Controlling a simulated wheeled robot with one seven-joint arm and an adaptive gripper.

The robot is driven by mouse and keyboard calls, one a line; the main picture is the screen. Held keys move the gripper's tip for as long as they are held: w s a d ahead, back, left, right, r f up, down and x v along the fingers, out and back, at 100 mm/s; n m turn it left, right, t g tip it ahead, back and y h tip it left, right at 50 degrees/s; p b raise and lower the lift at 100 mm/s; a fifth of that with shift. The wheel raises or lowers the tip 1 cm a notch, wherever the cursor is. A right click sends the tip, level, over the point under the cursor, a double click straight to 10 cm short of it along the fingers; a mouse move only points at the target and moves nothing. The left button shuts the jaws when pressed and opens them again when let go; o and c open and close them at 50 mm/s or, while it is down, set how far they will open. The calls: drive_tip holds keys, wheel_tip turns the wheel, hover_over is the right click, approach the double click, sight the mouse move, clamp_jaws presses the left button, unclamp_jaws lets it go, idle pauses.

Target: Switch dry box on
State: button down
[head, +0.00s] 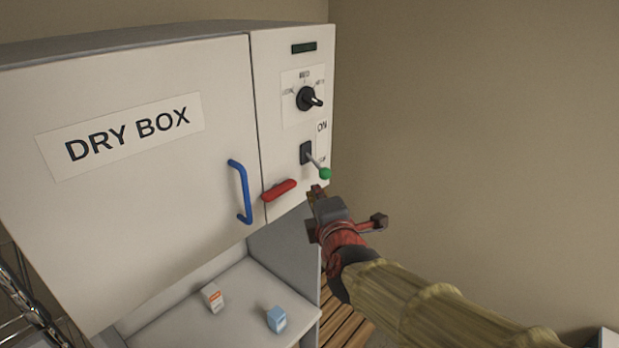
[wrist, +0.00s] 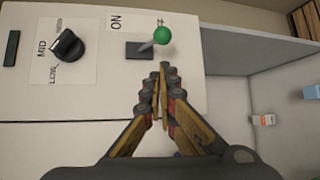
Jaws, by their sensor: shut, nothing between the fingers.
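The dry box (head: 130,190) is a pale cabinet with a "DRY BOX" label on its door. On its right panel is a toggle switch (head: 307,152) with a lever tipped by a green ball (head: 325,174). The lever slopes down and out, away from the "ON" mark (head: 322,127) above it. My gripper (head: 316,190) is shut and empty, just below the green ball. In the wrist view my gripper (wrist: 161,72) points at the switch base (wrist: 139,50), with the green ball (wrist: 162,35) just beyond the fingertips. I cannot tell whether they touch.
A black knob (head: 306,98) and a small dark display (head: 304,47) sit above the switch. A red latch handle (head: 279,190) and a blue door handle (head: 240,191) are to the left. An orange-white box (head: 212,298) and a blue box (head: 276,319) stand on the shelf below.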

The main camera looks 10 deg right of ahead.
sight(317, 166)
idle(0.3)
drive_tip(key=w+f, duration=0.2)
drive_tip(key=w, duration=0.7)
drive_tip(key=shift+w+d, duration=0.2)
drive_tip(key=shift+w, duration=0.2)
drive_tip(key=shift+d+b, duration=0.15)
drive_tip(key=shift+b, duration=0.55)
